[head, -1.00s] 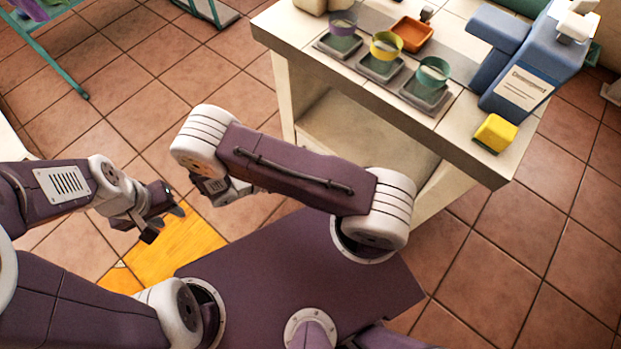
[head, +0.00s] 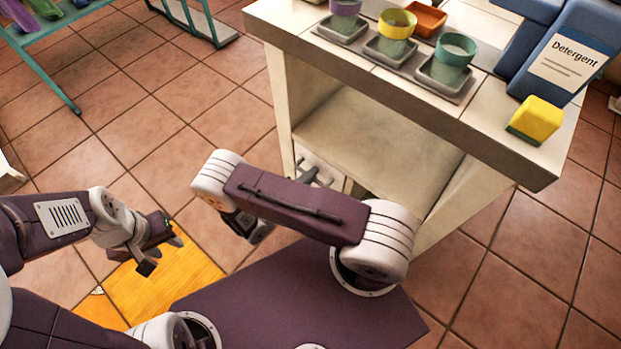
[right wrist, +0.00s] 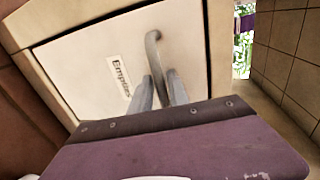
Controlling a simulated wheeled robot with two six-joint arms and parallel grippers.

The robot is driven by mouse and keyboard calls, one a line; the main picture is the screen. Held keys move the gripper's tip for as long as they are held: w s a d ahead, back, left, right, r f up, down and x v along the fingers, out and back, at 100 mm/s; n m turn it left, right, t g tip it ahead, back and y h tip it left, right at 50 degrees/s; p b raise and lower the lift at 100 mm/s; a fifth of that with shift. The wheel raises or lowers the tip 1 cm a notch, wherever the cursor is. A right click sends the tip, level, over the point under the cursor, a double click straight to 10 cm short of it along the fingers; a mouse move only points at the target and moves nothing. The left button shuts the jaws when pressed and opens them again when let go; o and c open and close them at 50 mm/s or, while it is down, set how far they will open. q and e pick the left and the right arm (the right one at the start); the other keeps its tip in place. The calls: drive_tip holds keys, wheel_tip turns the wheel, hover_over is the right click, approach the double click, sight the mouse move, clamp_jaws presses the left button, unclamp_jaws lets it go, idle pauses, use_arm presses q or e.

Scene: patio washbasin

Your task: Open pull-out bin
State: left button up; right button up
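The pull-out bin's pale front panel (right wrist: 95,75), labelled "Empties", fills much of the right wrist view and looks closed. A grey bar handle (right wrist: 152,48) stands out from it. My right gripper (right wrist: 160,88) has its two fingers apart, one on each side of the handle's near part; I cannot tell whether they touch it. In the head view, part of the bin front (head: 325,167) shows under the counter behind my right arm, which hides most of that gripper. My left gripper (head: 163,256) is open and empty over the floor at the left.
The washbasin counter (head: 400,75) carries cups on trays, a yellow sponge (head: 539,118) and a blue detergent container (head: 570,55). A yellow wooden patch (head: 185,283) lies on the tiled floor. A teal rack (head: 60,90) stands at upper left. Floor between is clear.

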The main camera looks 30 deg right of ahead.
drive_tip(key=shift+d, duration=0.15)
clamp_jaws()
idle(1.4)
